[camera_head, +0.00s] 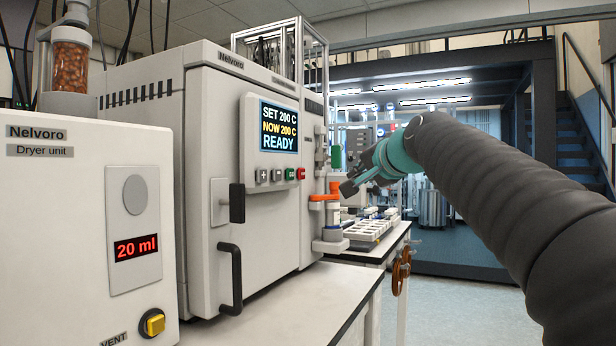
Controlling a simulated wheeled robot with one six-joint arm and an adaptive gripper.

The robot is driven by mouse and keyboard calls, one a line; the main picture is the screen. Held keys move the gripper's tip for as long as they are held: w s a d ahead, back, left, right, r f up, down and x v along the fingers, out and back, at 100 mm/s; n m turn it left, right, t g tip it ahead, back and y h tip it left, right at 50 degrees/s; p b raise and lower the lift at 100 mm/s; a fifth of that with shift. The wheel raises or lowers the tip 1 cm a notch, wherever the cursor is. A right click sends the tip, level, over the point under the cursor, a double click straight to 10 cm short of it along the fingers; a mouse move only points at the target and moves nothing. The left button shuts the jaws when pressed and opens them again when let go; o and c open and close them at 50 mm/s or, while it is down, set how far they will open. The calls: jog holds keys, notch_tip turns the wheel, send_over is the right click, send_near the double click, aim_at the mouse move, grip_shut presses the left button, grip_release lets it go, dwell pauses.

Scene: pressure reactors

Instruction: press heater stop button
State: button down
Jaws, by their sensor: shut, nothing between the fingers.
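The heater (240,110) is a tall light-grey cabinet with a closed door on the bench. Its display (279,128) reads "SET 200 C, NOW 200 C, READY". Below the display is a row of small buttons: two grey ones, a green one (290,174) and a red one (301,173) at the right end.
A dryer unit (60,210) showing "20 ml" with a yellow vent button (152,322) stands at left. The heater door has black handles (230,280). An orange-topped fitting (325,197) and a white tray (370,230) lie near my gripper. The front bench top (290,310) is clear.

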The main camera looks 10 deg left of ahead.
aim_at(301, 174)
jog(key=shift+a+r, duration=0.1)
jog(key=shift+r, duration=0.05)
jog(key=shift+w, duration=0.1)
jog(key=w+a+p, duration=0.3)
jog(key=a+p, duration=0.1)
jog(key=a, duration=0.4)
dwell(0.4)
jog(key=shift+a, duration=0.25)
dwell(1.2)
jog(key=shift+w+a, duration=0.15)
jog(key=shift+a, duration=0.1)
